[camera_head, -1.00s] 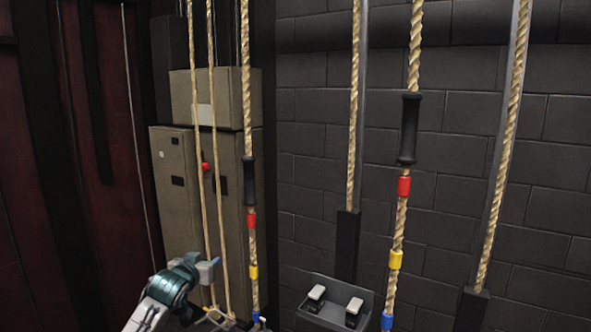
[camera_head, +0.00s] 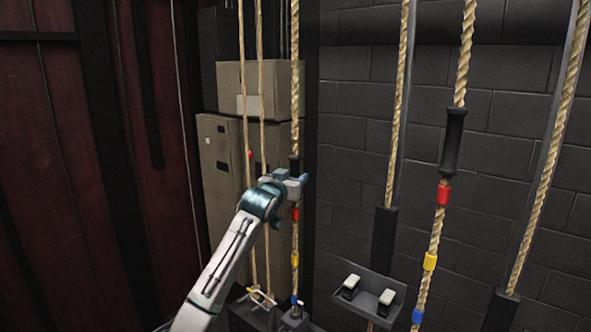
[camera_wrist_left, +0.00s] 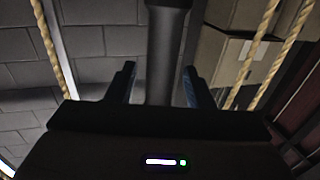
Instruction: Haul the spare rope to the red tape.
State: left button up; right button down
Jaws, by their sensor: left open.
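A thick rope (camera_head: 295,110) left of centre carries a black grip (camera_head: 294,163), red tape (camera_head: 295,214), yellow tape (camera_head: 295,259) and blue tape (camera_head: 294,299). My left gripper (camera_head: 298,181) is at the lower part of this grip, just above the red tape. In the left wrist view a black grip (camera_wrist_left: 164,45) stands between its open fingers (camera_wrist_left: 160,82); contact cannot be told. A similar rope (camera_head: 466,50) at right has a black grip (camera_head: 453,140) and red tape (camera_head: 443,194). Which rope is the spare one is not marked. My right gripper is not in view.
Two thinner ropes (camera_head: 263,90) hang just left, one with a small red mark (camera_head: 250,155). Beige cabinets (camera_head: 220,165) stand behind. A bracket with two pale-topped blocks (camera_head: 365,292) sits between the thick ropes. A dark block wall (camera_head: 350,130) is behind.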

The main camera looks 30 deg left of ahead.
pick_arm(q)
jog(key=shift+w+a+f, duration=0.1)
jog(key=shift+w+a, duration=0.1)
jog(key=shift+w, duration=0.7)
jog(key=shift+c, duration=0.2)
grip_shut()
jog(key=b, duration=1.3)
send_over(294, 273)
jog(key=f, duration=1.7)
jog(key=w+f, duration=0.1)
jog(key=f, duration=0.7)
jog(key=shift+a+f, duration=0.15)
jog(key=shift+f, duration=0.15)
notch_tip(294, 273, down, 8)
jog(key=b, duration=0.3)
jog(key=shift+f+b, duration=0.2)
jog(key=shift+b, duration=0.15)
jog(key=shift+o, duration=0.2)
grip_release()
jog(key=shift+s, duration=0.1)
